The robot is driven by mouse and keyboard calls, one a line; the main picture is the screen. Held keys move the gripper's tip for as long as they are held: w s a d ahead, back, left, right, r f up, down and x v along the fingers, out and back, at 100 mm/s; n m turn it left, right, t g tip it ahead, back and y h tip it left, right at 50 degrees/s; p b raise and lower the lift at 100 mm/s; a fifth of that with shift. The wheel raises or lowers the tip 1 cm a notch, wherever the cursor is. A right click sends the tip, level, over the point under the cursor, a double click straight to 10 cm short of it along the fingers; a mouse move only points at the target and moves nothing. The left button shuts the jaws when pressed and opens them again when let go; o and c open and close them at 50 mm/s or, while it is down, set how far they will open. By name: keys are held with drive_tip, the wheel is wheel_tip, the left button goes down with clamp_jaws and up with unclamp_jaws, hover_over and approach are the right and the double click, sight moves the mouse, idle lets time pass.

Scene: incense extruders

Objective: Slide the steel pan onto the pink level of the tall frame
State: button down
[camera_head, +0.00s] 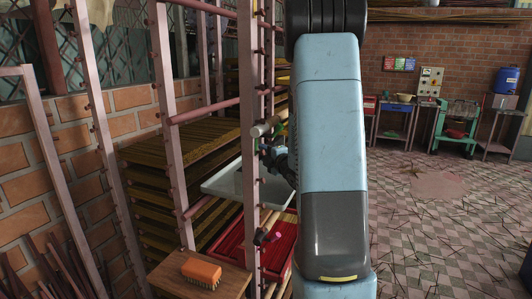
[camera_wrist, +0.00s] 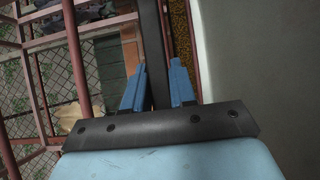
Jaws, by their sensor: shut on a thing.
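The steel pan (camera_head: 228,184) is a shallow pale tray inside the tall frame (camera_head: 251,130), roughly level, between the mauve posts at mid height. My gripper (camera_head: 272,158) is at the pan's right side, mostly hidden behind my arm. In the wrist view the blue fingers of my gripper (camera_wrist: 159,85) stand on either side of a dark upright strip, which looks like the pan's edge. A broad grey surface, apparently the pan (camera_wrist: 265,80), fills the right side. Whether the pan touches the supports cannot be told.
Racks of brown incense (camera_head: 165,160) stand behind the frame. A red tray (camera_head: 280,245) lies lower in it. An orange brush (camera_head: 201,272) lies on a wooden stand (camera_head: 220,288) in front. The checkered floor (camera_head: 440,215) at right is open, with scattered sticks.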

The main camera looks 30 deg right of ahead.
drive_tip(key=c, duration=0.8)
unclamp_jaws()
drive_tip(key=o, duration=0.3)
drive_tip(key=shift+s+d, duration=1.35)
drive_tip(key=shift+s, duration=0.4)
drive_tip(key=shift+s+d, duration=1.3)
drive_tip(key=shift+s, duration=0.4)
drive_tip(key=shift+s+d, duration=1.35)
drive_tip(key=shift+s, duration=0.4)
